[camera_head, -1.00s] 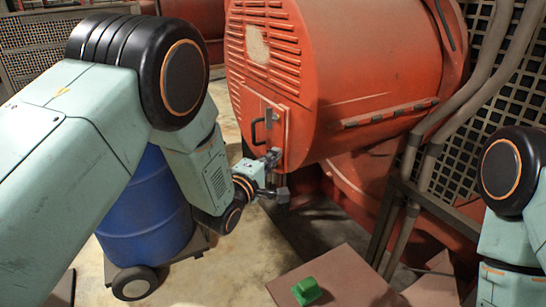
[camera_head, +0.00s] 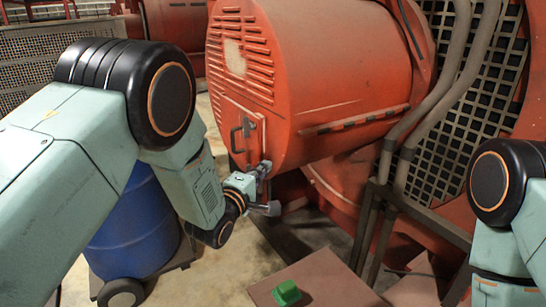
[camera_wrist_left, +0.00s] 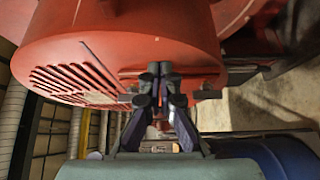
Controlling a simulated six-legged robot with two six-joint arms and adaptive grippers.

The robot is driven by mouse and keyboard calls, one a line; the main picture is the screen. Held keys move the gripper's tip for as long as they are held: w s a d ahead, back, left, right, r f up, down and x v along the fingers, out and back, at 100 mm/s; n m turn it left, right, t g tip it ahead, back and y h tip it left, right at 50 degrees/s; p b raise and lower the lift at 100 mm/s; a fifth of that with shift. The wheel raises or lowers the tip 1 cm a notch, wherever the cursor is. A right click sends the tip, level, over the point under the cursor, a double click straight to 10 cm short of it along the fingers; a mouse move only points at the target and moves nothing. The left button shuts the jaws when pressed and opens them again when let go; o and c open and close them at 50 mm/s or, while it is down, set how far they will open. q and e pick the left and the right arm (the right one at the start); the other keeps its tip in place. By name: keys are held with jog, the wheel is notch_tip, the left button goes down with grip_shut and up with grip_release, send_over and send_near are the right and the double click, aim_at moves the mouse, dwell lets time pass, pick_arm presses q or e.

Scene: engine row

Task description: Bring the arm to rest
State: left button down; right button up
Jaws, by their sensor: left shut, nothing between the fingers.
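My left arm comes in from the left in the head view, with a black elbow joint and pale green links. My left gripper (camera_head: 264,188) is shut and empty, low beside the front of the big red engine drum (camera_head: 330,80). In the left wrist view its two dark fingers (camera_wrist_left: 160,75) are together, in front of the red drum. I cannot tell whether the fingertips touch the drum. Part of my right arm shows at the right edge of the head view, but its gripper is out of view.
A blue barrel (camera_head: 130,225) on a wheeled base stands under my left arm. A small panel with a black handle (camera_head: 237,135) is on the drum. A green block (camera_head: 288,292) sits on a brown surface (camera_head: 335,280) at the bottom. Grey pipes (camera_head: 455,75) run at the right.

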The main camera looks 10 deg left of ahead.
pick_arm(q)
jog(key=s+a+f+m+g+y+b, duration=0.1)
jog(key=s+a+f+m+g+y, duration=0.2)
jog(key=s+f, duration=0.4)
jog(key=s+a+f+m+g+b, duration=0.2)
jog(key=s+f+m, duration=0.2)
jog(key=f, duration=0.5)
jog(key=s+a+f+m+g+y+b, duration=0.1)
jog(key=s+a+f+m+g+y, duration=0.2)
jog(key=s+f, duration=0.4)
jog(key=s+a+f+m+g+b, duration=0.1)
jog(key=s+f+g+b, duration=0.2)
jog(key=s+f, duration=0.4)
jog(key=s+a+f+m+g+b, duration=0.1)
jog(key=s+f+b, duration=0.4)
jog(key=s, duration=0.9)
jog(key=s+a+f+m+g+b, duration=0.1)
jog(key=s+a+f+g+b, duration=0.2)
jog(key=s+f, duration=0.7)
jog(key=shift+s+m+g+b, duration=0.2)
jog(key=shift+m+g+b, duration=0.1)
jog(key=shift+g+b, duration=0.7)
